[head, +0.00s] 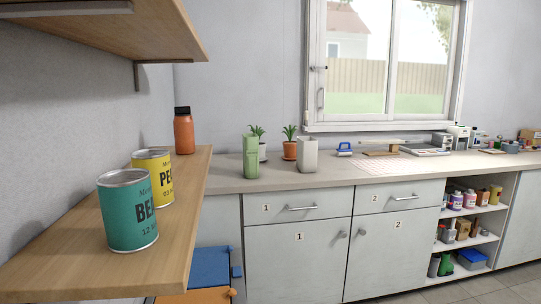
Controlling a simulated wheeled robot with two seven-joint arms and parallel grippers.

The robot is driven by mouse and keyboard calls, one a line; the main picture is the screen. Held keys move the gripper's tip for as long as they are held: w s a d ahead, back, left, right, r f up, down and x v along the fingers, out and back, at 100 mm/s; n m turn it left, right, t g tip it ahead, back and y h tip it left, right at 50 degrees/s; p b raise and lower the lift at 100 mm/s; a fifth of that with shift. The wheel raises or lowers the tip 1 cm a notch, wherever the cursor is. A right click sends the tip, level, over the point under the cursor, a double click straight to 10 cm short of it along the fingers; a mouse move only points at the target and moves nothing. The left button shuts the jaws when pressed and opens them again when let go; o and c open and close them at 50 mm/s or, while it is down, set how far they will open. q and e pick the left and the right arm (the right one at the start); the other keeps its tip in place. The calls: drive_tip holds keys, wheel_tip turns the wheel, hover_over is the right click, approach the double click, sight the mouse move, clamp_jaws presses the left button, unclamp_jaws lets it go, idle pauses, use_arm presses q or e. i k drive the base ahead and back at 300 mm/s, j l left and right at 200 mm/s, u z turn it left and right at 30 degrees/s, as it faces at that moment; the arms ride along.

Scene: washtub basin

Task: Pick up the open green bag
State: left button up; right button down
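A green bag (250,157) stands upright on the counter (225,183), near its front edge and left end. It is tall and narrow, and I cannot tell from here whether its top is open. A similar pale grey-white bag (307,155) stands to its right. Neither of my grippers shows in the head view.
A wooden shelf (60,270) at left holds a teal can (129,212), a yellow can (160,180) and an orange bottle (184,133). Another shelf (160,30) hangs above. Potted plants (290,150) stand behind the bags. The floor right of the cabinets is clear.

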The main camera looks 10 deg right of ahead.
sight(250, 141)
drive_tip(key=i+l, duration=0.1)
drive_tip(key=l, duration=0.55)
drive_tip(key=i+l+u, duration=0.15)
drive_tip(key=l, duration=0.15)
drive_tip(key=i+l+u, duration=0.2)
drive_tip(key=l+u, duration=0.15)
drive_tip(key=l, duration=0.3)
drive_tip(key=i+l+u, duration=0.4)
drive_tip(key=l, duration=0.15)
drive_tip(key=i+l+u, duration=0.4)
drive_tip(key=l, duration=0.2)
drive_tip(key=l+u, duration=0.2)
drive_tip(key=l, duration=0.15)
drive_tip(key=i+l+u, duration=0.2)
drive_tip(key=l, duration=0.2)
